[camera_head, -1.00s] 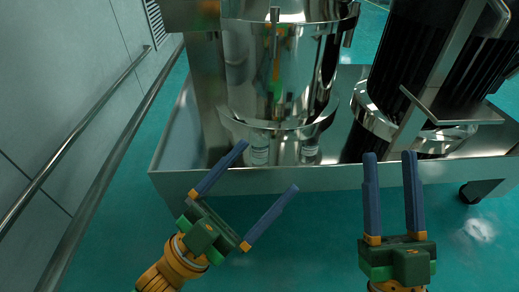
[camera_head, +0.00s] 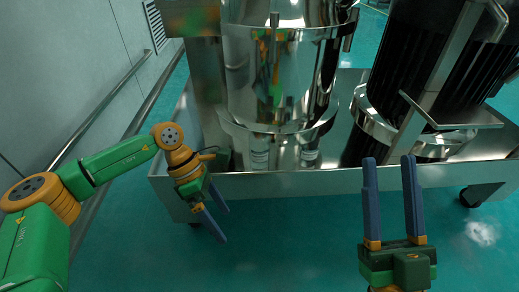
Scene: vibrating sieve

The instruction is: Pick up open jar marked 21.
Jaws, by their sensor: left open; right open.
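Two small pale jars, a left one (camera_head: 259,158) and a right one (camera_head: 309,157), stand on the metal cart (camera_head: 340,183) just behind its front edge, below the shiny steel vessel. Their numbers are too small to read, so I cannot tell which is jar 21 or whether either is open. My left gripper (camera_head: 224,226) is open and empty, in front of the cart's left front, pointing down and to the right, apart from the jars. My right gripper (camera_head: 389,161) is open and empty, to the right of both jars, fingers pointing away from me.
The steel vessel (camera_head: 290,75) overhangs the jars closely. A dark ribbed cylinder (camera_head: 415,60) with a metal bracket stands on the cart's right. A wall with a handrail (camera_head: 112,108) runs along the left. The green floor in front is clear.

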